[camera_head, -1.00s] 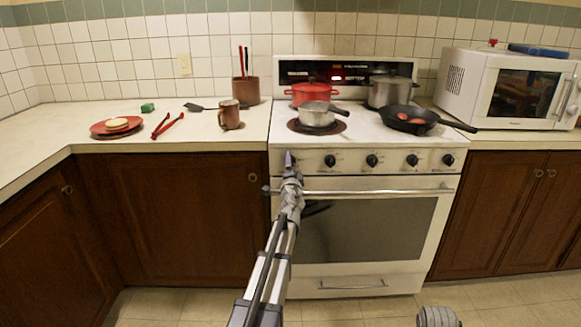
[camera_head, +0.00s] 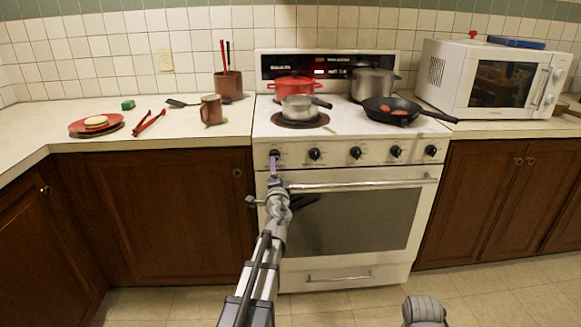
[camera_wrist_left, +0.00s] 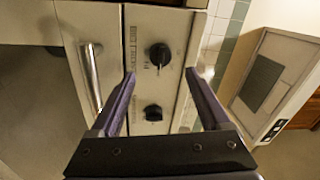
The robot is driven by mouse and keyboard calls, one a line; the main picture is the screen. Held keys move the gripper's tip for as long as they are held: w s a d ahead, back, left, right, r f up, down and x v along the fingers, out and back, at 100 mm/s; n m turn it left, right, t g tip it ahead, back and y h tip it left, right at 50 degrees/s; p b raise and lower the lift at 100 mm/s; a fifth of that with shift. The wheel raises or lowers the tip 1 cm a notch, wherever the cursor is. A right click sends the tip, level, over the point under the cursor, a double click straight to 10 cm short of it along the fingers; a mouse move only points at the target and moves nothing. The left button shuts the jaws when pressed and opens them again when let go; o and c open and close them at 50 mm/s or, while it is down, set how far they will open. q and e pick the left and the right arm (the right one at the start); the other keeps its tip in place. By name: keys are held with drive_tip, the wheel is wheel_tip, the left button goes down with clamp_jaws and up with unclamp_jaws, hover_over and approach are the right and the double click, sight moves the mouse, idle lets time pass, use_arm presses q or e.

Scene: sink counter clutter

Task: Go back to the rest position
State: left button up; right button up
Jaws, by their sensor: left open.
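My left gripper (camera_head: 273,168) is in front of the stove's control panel, near the leftmost knob (camera_head: 275,154). In the left wrist view my left gripper (camera_wrist_left: 160,85) has its two purple fingers spread apart with nothing between them. Two black knobs show there, an upper knob (camera_wrist_left: 159,55) and a lower knob (camera_wrist_left: 153,112), beyond and between the fingers. I cannot tell whether the fingers touch the stove.
The white stove (camera_head: 390,180) has an oven handle (camera_head: 360,185) just below my left gripper. A saucepan (camera_head: 300,107), a red pot (camera_head: 293,88), a steel pot (camera_head: 374,83) and a skillet (camera_head: 392,110) stand on it. A mug (camera_head: 211,110) and red tongs (camera_head: 149,122) are on the left counter.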

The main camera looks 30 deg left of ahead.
use_arm(q)
drive_tip(key=s+d+f+n+g+h, duration=0.1)
drive_tip(key=s+d+f+n+g, duration=0.35)
drive_tip(key=s+d+f, duration=0.5)
drive_tip(key=s+d+f+n+g+h, duration=0.2)
drive_tip(key=s+d+f+n+g, duration=0.35)
drive_tip(key=d, duration=0.65)
drive_tip(key=s+d+f+m+g+h, duration=0.2)
drive_tip(key=s+d+f+g+h, duration=0.15)
drive_tip(key=s+d, duration=0.5)
drive_tip(key=s+d+f+m+g+h, duration=0.25)
drive_tip(key=s+d+f, duration=0.25)
drive_tip(key=s+d, duration=0.35)
wheel_tip(320, 180, up, 28)
drive_tip(key=d+p, duration=0.1)
drive_tip(key=p, duration=2.7)
drive_tip(key=shift+w+d+r+y+p, duration=0.15)
drive_tip(key=shift+w+r+y+p, duration=0.1)
drive_tip(key=shift+y+p, duration=0.05)
